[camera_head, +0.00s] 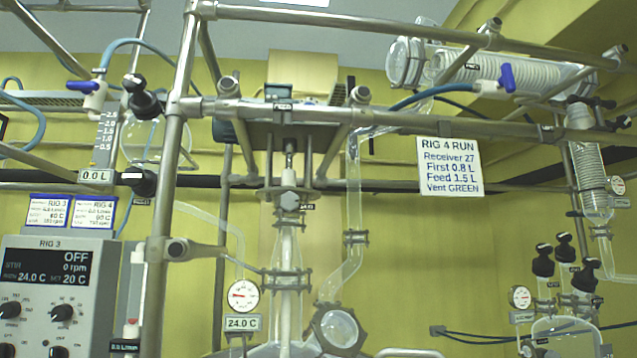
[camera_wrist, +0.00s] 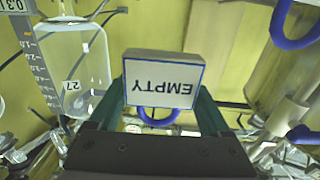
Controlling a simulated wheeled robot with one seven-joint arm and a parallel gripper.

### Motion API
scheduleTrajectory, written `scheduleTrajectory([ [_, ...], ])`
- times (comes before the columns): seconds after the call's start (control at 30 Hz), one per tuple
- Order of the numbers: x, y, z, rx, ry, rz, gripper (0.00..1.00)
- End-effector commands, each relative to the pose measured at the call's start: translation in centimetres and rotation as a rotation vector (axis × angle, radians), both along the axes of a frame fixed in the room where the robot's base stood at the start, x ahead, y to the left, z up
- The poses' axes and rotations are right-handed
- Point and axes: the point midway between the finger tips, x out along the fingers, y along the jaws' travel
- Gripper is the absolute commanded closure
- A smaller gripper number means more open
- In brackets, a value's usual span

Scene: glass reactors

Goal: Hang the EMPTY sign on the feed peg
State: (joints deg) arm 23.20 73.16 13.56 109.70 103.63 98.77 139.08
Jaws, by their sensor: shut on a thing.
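The EMPTY sign (camera_wrist: 162,80) is a small white block with a blue edge and dark lettering. It shows in the wrist view, where its word reads upside down. My gripper (camera_wrist: 163,98) is shut on it, with a dark green finger at each side. A blue loop (camera_wrist: 158,120) shows just below the sign in the picture, partly hidden behind it; I cannot tell if it belongs to the sign. Neither sign nor gripper shows in the head view. I cannot make out which part is the feed peg.
In the wrist view, a graduated glass vessel (camera_wrist: 75,65) tagged 27 stands at left, and a blue ring (camera_wrist: 293,25) is at upper right. In the head view, metal rails, glassware and a RIG 4 RUN card (camera_head: 450,166) surround the rig. A 0.0 L label (camera_head: 95,177) is at left.

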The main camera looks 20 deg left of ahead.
Motion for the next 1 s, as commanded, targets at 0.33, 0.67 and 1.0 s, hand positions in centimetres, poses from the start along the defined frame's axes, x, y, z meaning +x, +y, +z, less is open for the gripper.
scheduleTrajectory([
  [0.33, -0.4, -0.1, 2.4, 0.004, 0.000, -0.083, 0.74],
  [0.67, -5.0, -1.7, 10.2, 0.004, 0.003, -0.445, 0.74],
  [1.0, -10.9, -2.0, 13.5, 0.000, -0.001, -0.488, 0.74],
])
